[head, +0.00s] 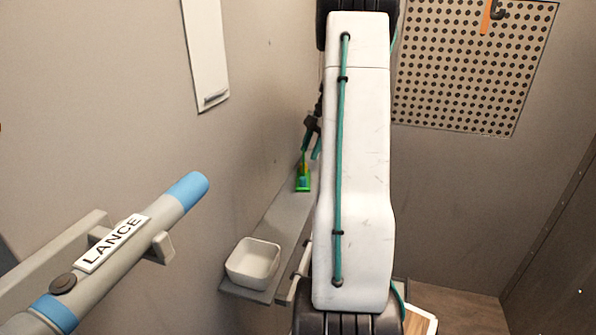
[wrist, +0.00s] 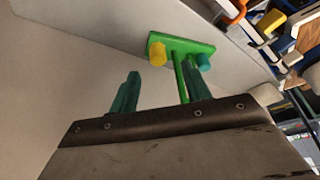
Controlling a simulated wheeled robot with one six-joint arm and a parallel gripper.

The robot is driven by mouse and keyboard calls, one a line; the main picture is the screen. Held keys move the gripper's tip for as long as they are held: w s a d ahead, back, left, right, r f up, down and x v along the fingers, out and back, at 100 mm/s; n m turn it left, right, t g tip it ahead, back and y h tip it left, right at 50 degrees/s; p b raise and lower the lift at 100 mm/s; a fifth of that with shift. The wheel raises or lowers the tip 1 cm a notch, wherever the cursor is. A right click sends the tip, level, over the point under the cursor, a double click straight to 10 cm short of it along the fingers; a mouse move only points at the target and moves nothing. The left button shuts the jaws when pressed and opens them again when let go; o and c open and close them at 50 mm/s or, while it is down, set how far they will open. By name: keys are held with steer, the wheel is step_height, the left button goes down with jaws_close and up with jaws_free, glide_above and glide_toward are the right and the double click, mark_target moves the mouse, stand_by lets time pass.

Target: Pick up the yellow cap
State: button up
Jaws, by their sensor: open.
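The yellow cap (wrist: 157,54) sits at the left end of a green holder (wrist: 186,46) in the wrist view. A teal-blue cap (wrist: 203,62) is at the holder's right end. In the head view the green holder (head: 303,186) is on the far part of the grey shelf, and my gripper is partly hidden behind my white arm link.
A white square bowl (head: 253,262) stands on the near end of the grey shelf (head: 280,215) along the left wall. A grey-blue lance (head: 130,245) rests in a bracket at left. A perforated panel (head: 470,65) is at the back. Orange and white hooks show in the wrist view.

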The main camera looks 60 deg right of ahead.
mark_target(306, 164)
steer(key=x, duration=0.5)
steer(key=shift+f, duration=0.25)
steer(key=c, duration=1)
steer(key=shift+c, duration=0.2)
steer(key=shift+r, duration=0.1)
steer(key=shift+s+d+r, duration=0.15)
steer(key=shift+d+r, duration=0.05)
steer(key=shift+r, duration=0.25)
step_height(306, 164, up, 10)
steer(key=s+d, duration=0.5)
steer(key=s, duration=0.3)
steer(key=s+d, duration=0.5)
steer(key=s, duration=0.3)
steer(key=shift+s+r, duration=0.25)
steer(key=shift+s, duration=0.15)
